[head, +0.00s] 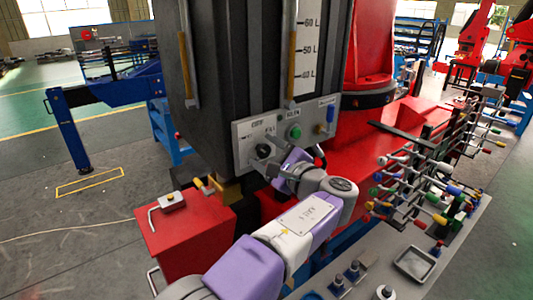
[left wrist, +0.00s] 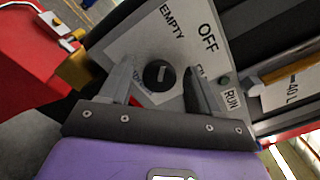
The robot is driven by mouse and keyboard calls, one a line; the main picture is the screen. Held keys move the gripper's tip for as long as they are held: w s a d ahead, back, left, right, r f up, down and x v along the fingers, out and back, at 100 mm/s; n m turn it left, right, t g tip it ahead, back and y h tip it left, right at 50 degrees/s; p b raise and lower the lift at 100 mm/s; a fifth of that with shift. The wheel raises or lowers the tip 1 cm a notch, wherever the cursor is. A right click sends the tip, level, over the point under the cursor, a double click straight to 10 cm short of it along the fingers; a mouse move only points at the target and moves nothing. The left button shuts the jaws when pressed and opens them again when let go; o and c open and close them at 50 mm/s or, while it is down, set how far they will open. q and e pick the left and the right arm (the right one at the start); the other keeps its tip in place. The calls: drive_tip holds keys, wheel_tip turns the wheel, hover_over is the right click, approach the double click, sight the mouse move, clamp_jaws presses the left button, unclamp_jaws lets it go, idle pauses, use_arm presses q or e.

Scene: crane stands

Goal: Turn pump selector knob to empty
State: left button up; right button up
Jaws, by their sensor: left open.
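The pump selector knob is a round black knob with a pale bar on its face. In the left wrist view the knob (left wrist: 158,75) sits on a light grey panel (left wrist: 150,35) marked EMPTY and OFF, with RUN to the right. In the head view the knob (head: 263,150) is on the left part of the panel (head: 243,132), just beyond my gripper. My left gripper (left wrist: 157,67) is open, with one finger on each side of the knob and visible gaps. In the head view the gripper (head: 272,166) partly covers the panel's lower edge. My right gripper is not in view.
A green button (head: 294,132) and a blue switch (head: 330,114) sit right of the knob. The dark tank (head: 225,70) rises above the panel. A red box (head: 185,240) stands lower left. A rack of colored levers (head: 425,185) is to the right.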

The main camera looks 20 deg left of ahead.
use_arm(q)
drive_tip(key=v, duration=0.7)
drive_tip(key=shift+s+d, duration=0.15)
drive_tip(key=shift+d, duration=0.05)
